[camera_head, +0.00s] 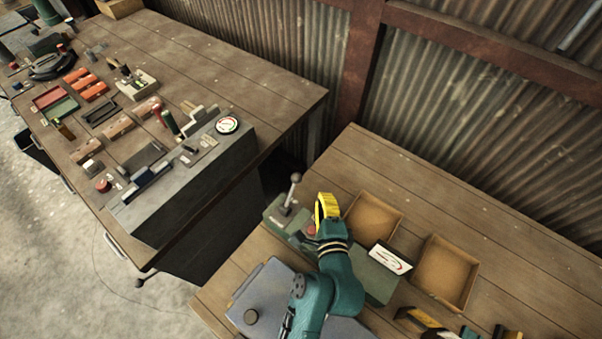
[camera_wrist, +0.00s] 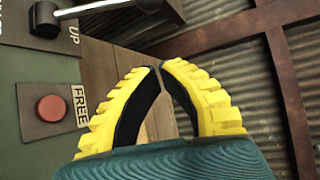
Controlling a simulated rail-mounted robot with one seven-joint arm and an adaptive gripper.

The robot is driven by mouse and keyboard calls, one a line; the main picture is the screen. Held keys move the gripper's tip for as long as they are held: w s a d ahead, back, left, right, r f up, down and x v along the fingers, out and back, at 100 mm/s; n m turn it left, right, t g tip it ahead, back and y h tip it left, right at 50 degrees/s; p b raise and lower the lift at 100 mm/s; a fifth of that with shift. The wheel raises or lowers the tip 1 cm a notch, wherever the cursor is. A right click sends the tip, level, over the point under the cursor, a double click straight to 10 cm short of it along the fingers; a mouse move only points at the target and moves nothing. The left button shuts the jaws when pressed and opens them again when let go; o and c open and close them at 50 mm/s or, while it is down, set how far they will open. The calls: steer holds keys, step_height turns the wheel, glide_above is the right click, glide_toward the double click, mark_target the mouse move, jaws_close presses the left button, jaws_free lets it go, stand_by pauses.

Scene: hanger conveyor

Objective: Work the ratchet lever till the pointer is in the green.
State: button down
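The ratchet lever (camera_head: 293,188) stands up with a grey ball knob on the left end of a green box (camera_head: 275,214). In the wrist view its silver rod (camera_wrist: 98,7) runs right from a black pivot, near an "UP" label. A red button (camera_wrist: 50,108) marked "FREE" sits below it. The white gauge (camera_head: 390,258) is on the right part of the box; its pointer is too small to read. My gripper (camera_head: 326,203), with yellow fingers, is just right of the lever, apart from it. In the wrist view its fingertips (camera_wrist: 160,67) nearly meet, with nothing between them.
Two open wooden trays (camera_head: 374,216) (camera_head: 446,272) lie right of and behind the box. A grey case (camera_head: 262,292) lies in front. A left bench (camera_head: 230,75) holds many parts and another round gauge (camera_head: 227,125). A corrugated wall (camera_head: 470,120) stands behind.

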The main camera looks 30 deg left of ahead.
mark_target(292, 191)
steer(key=shift+a, duration=0.1)
steer(key=b+x, duration=0.3)
steer(key=x, duration=0.7)
steer(key=s, duration=0.1)
steer(key=s+a+r, duration=0.1)
steer(key=s+p, duration=0.1)
steer(key=shift+s+a+r, duration=0.15)
steer(key=shift+s+a, duration=0.1)
steer(key=shift+a, duration=0.05)
steer(key=shift+s+a, duration=0.1)
